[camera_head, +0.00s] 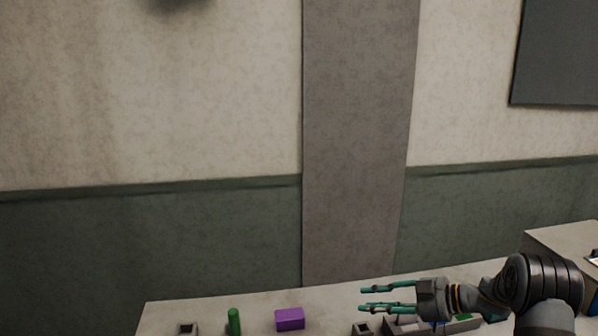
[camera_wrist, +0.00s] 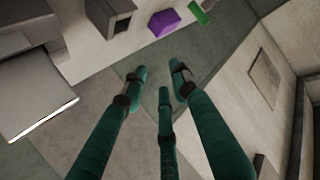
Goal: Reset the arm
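My gripper (camera_head: 366,299) has several teal fingers and points left, above the back of the table at the lower right of the head view. The fingers are spread apart with nothing between them. In the wrist view the open fingers (camera_wrist: 155,80) reach up from the bottom edge, clear of any object. A purple block (camera_head: 289,319) sits on the table to the left of the fingertips. It also shows beyond the fingers in the wrist view (camera_wrist: 164,22).
A green upright cylinder (camera_head: 234,321) and a small grey hollow block (camera_head: 187,328) stand further left on the table. Another grey hollow block (camera_head: 362,328) is below the fingers in the picture. A raised box-like surface (camera_head: 565,240) is at the far right. A wall rises behind the table.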

